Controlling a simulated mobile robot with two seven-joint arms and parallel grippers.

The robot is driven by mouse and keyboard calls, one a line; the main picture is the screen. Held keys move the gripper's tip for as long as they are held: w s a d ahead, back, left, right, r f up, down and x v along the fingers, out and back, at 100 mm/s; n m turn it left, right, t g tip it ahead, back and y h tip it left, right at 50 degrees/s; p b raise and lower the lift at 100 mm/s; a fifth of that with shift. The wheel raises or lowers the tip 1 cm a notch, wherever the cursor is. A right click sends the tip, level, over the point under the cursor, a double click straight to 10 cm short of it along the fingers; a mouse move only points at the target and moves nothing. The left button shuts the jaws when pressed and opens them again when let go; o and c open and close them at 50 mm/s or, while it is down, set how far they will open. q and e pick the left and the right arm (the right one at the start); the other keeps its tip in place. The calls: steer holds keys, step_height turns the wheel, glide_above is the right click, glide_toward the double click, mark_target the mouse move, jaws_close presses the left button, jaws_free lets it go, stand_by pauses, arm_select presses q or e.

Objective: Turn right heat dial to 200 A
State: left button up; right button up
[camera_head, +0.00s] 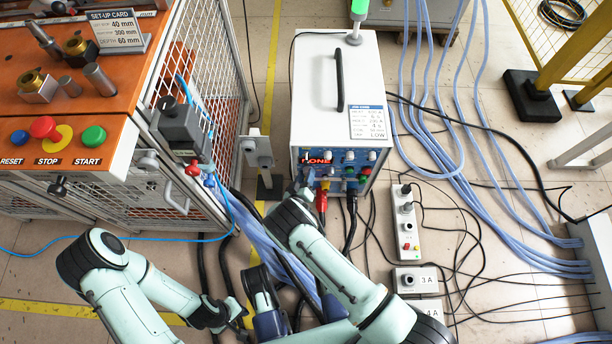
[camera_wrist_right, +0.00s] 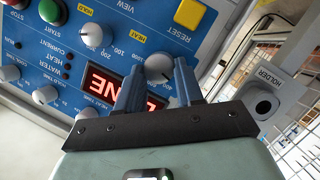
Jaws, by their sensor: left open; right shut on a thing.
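The induction heater (camera_head: 335,90) is a white box with a blue front panel (camera_head: 350,157). My right gripper (camera_head: 306,178) is at the left part of this panel and hides some of it. In the right wrist view the panel appears turned nearly upside down. There my right gripper (camera_wrist_right: 158,80) has its two blue fingers closed around a white-grey dial (camera_wrist_right: 158,66). My left gripper (camera_head: 238,318) is open and empty, low over the floor.
A red display (camera_head: 318,160) reads DONE, partly covered in the wrist view. A holder (camera_head: 258,150) stands left of the heater. The orange bench (camera_head: 60,105) and mesh cage are at the left. Blue hoses (camera_head: 445,130) and black cables cover the floor around the heater.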

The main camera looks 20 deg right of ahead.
steer(key=shift+w+r+n, duration=0.1)
steer(key=shift+n, duration=0.3)
stand_by(0.3)
steer(key=o, duration=1)
steer(key=shift+o, duration=0.2)
